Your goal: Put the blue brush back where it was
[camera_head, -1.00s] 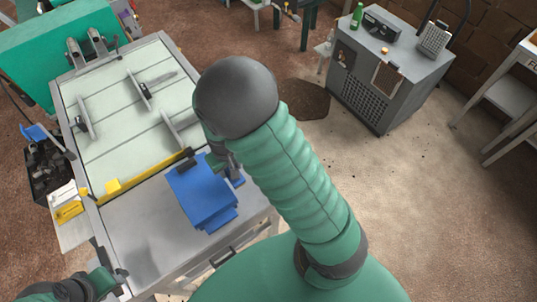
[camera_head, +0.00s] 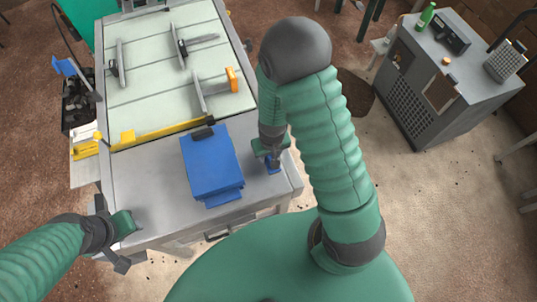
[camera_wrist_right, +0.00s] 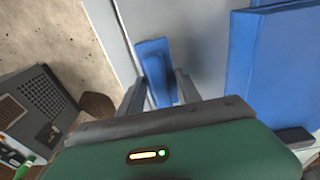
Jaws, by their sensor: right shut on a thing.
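The blue brush (camera_head: 272,166) is at the front right of the grey table top (camera_head: 155,188), right of the blue box-like block (camera_head: 210,163). My right gripper (camera_head: 272,155) points down and is shut on it. In the right wrist view the brush (camera_wrist_right: 157,72) shows as a blue strip between the two fingers (camera_wrist_right: 160,92). I cannot tell whether it touches the table. My left gripper (camera_head: 117,232) is at the table's front left edge with nothing seen in it; its opening is unclear.
Pale green panels (camera_head: 145,80) with several clamps lie behind a yellow strip (camera_head: 165,134). A black crate (camera_head: 80,112) with a blue item (camera_head: 64,66) stands at the left. A grey cabinet (camera_head: 425,95) stands at the back right. Bare table lies left of the block.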

